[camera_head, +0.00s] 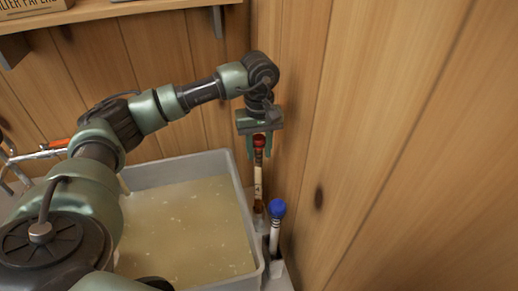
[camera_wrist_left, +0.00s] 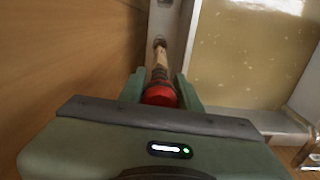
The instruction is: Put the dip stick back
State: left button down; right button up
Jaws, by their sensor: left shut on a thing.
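The dip stick, a pale stick (camera_head: 258,178) with a red cap (camera_head: 259,141) and a brownish lower end, hangs upright from my left gripper (camera_head: 259,152). The gripper is shut on it at the red cap. In the left wrist view, the cap (camera_wrist_left: 160,94) sits between the fingers of my left gripper (camera_wrist_left: 161,88) and the stick points away to a dark tip. A grey holder (camera_head: 277,270) stands in the corner with a blue-capped stick (camera_head: 276,225) in it. The dip stick's lower end is behind the blue-capped stick, close above the holder; I cannot tell whether it is inside. My right gripper is not in view.
A grey pan (camera_head: 180,172) of cloudy yellowish liquid lies left of the holder. A wooden wall (camera_head: 370,150) rises close on the right. A wooden shelf (camera_head: 110,12) hangs at the upper left. An orange-handled tap (camera_head: 55,144) is at the far left.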

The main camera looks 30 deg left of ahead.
aim_at(259, 165)
pick_arm(q)
jog(key=shift+f, duration=0.1)
jog(key=shift+f+b, duration=2.3)
jog(key=shift+f, duration=0.45)
jog(key=shift+c, duration=1.3)
grip_release()
jog(key=shift+r+p, duration=2.4)
jog(key=shift+r, duration=1.65)
